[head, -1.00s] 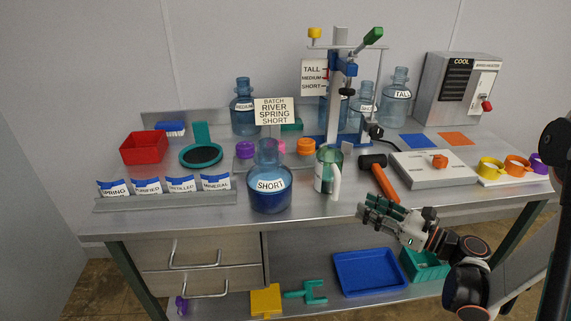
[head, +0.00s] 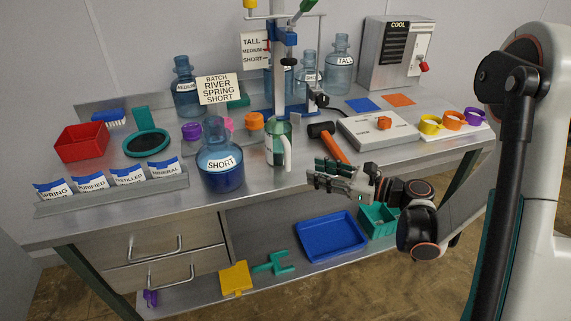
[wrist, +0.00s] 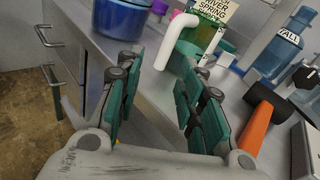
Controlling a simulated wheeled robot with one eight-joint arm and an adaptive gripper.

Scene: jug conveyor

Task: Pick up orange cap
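The orange cap (head: 254,122) sits on the bench behind the green pitcher (head: 279,142), beside a pink cap (head: 228,124) and a purple cap (head: 191,131). I cannot make out the orange cap in the wrist view. My gripper (head: 317,173) is at the front edge of the bench, to the right of and nearer than the orange cap, well apart from it. In the wrist view my gripper (wrist: 160,80) has its teal-padded fingers spread with nothing between them. The pitcher's white handle (wrist: 172,38) shows beyond the fingers.
The blue jug labelled SHORT (head: 220,170) stands left of the pitcher. A hammer (head: 333,145) lies behind my gripper. The press stand (head: 285,70) rises behind the caps. Drawers and a lower shelf with a blue tray (head: 331,236) are below the bench top.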

